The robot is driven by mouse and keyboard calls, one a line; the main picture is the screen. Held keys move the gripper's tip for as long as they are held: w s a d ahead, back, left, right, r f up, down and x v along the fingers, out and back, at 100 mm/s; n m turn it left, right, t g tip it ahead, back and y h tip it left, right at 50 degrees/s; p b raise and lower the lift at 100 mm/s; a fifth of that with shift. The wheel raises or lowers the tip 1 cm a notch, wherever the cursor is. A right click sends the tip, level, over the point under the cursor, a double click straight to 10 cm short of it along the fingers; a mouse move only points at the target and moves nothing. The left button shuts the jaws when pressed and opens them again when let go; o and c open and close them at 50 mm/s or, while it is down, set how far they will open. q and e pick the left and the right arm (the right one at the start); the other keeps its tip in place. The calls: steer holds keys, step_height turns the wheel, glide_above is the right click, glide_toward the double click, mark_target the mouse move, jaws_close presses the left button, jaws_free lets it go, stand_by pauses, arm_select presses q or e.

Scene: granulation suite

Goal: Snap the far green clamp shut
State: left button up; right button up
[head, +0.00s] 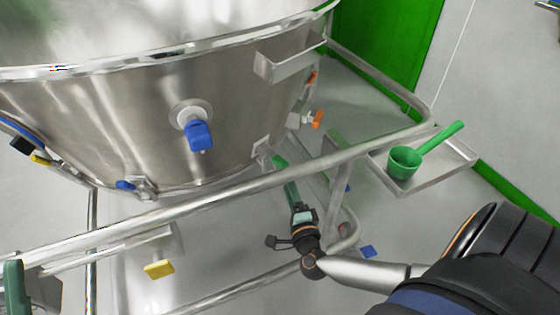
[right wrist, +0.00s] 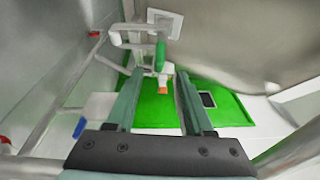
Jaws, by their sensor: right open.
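The far green clamp sits low on the side of the steel vessel (head: 230,150). Its green handle (head: 279,161) shows just past my right gripper's tips in the head view. In the right wrist view the handle (right wrist: 160,55) hangs from a pale bracket (right wrist: 145,36), in line with the gap between the fingers. My right gripper (right wrist: 158,80) is open, with nothing between its fingers. In the head view the right gripper (head: 287,180) reaches up below the frame rail. Whether a finger touches the handle I cannot tell.
A steel frame rail (head: 215,185) crosses in front of the vessel. A blue valve handle (head: 200,136) and an orange handle (head: 317,119) stick out nearby. A green scoop (head: 405,162) lies on a side tray (head: 455,160) at right. A yellow handle (head: 158,269) is below the rail.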

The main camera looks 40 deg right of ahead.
mark_target(279, 156)
steer(key=b+x, duration=0.2)
steer(key=x, duration=0.7)
steer(key=shift+w+b, duration=0.3)
steer(key=shift+b, duration=0.1)
jaws_close()
stand_by(0.9)
